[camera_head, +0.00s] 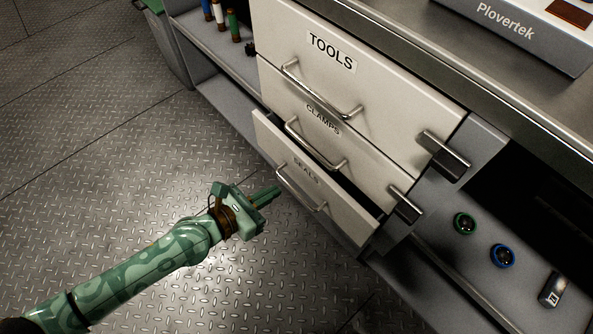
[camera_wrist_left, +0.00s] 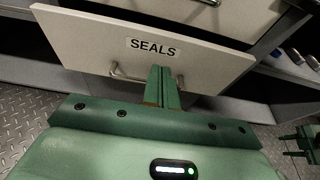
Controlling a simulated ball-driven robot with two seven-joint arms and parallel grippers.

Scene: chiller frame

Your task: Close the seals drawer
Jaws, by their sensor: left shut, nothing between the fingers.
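The seals drawer (camera_head: 340,207) is the lowest of three in the pale cabinet and stands partly open, with a dark gap behind its front panel. Its bar handle (camera_head: 301,190) is on the front. The labelled front also fills the upper left wrist view (camera_wrist_left: 95,45). My left gripper (camera_head: 277,192) is shut and empty, its fingers pointing at the drawer front close to the handle. In the left wrist view its fingertips (camera_wrist_left: 160,68) overlap the handle just under the label; I cannot tell whether they touch. A green gripper-like part, likely my right gripper (camera_wrist_left: 291,144), shows at the right edge.
The tools drawer (camera_head: 390,90) and clamps drawer (camera_head: 355,153) above look closed. Dark blocks (camera_head: 442,155) stick out at their right. An open shelf at right holds a green ring (camera_head: 465,223) and a blue ring (camera_head: 502,255). The metal floor (camera_head: 110,150) at left is clear.

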